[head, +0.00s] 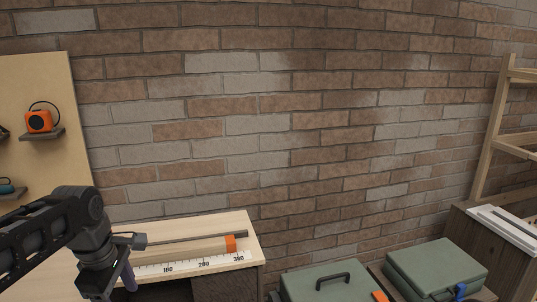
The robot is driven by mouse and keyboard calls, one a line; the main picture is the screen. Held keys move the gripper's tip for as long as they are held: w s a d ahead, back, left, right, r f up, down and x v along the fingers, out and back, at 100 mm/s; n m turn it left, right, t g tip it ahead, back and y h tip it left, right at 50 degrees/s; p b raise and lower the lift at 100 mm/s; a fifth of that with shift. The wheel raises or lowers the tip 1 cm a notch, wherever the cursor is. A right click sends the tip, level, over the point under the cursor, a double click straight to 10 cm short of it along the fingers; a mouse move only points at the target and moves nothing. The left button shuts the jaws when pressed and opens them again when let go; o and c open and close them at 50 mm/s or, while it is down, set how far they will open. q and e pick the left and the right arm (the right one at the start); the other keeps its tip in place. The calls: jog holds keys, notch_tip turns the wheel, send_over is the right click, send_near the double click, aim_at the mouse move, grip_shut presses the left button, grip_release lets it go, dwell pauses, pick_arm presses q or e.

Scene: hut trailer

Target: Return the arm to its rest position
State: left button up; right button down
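My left arm comes in from the left edge, bends at a dark joint and points down over the left part of the wooden workbench (215,224). My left gripper (108,284) is low in the head view, at the front left of the bench, partly cut off by the bottom edge. The fingertips are not clear, so open or shut cannot be told. My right gripper is not in view.
A numbered scale (205,263) and a rail with an orange block (231,243) lie on the bench. A pegboard with an orange device (39,121) is at left. Green cases (330,284) (435,268) stand at lower right. A wooden rack (490,130) is at far right. Brick wall behind.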

pick_arm(q)
jog(key=w+d+f+m+t+h, duration=0.1)
jog(key=w+d+f+m+t, duration=0.25)
jog(key=w+f+m, duration=0.3)
jog(key=d+f+m+h, duration=0.2)
jog(key=d+f+m, duration=0.6)
jog(key=f, duration=0.9)
jog(key=s+d+f+g, duration=0.1)
jog(key=s+d+f, duration=0.3)
jog(key=s+f, duration=0.2)
jog(key=s+d+f+m+g, duration=0.1)
jog(key=s+d+f, duration=0.4)
jog(key=s, duration=0.5)
jog(key=s+d+f+m+g+h, duration=0.1)
jog(key=s+d+f+g, duration=0.2)
jog(key=s+f, duration=0.6)
jog(key=shift+d, duration=1)
